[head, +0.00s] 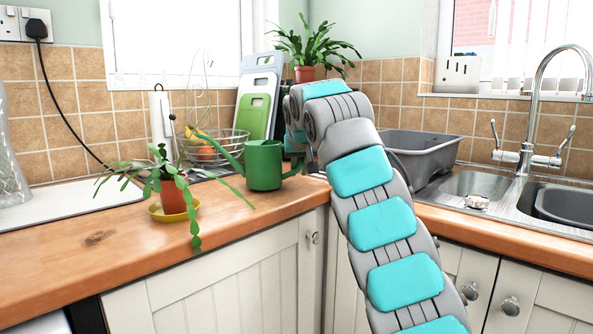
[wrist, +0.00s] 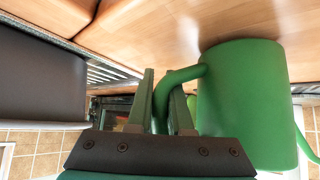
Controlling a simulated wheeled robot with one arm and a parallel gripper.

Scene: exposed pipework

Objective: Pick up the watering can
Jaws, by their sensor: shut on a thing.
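The green watering can (head: 263,168) is upright at the counter corner in the head view, with its spout to the left and its handle to the right. In the wrist view its green body (wrist: 243,100) fills the right side, and its curved handle (wrist: 182,76) runs between my fingers. My gripper (wrist: 162,84) is shut on that handle. In the head view my arm hides the gripper. I cannot tell whether the can's base touches the counter.
A potted trailing plant (head: 172,194) on a yellow saucer stands left of the can. A wire fruit bowl (head: 213,150) and chopping boards (head: 257,100) are behind. A grey basin (head: 423,150) and the sink (head: 480,186) lie right. The wooden counter (head: 130,237) is clear at front left.

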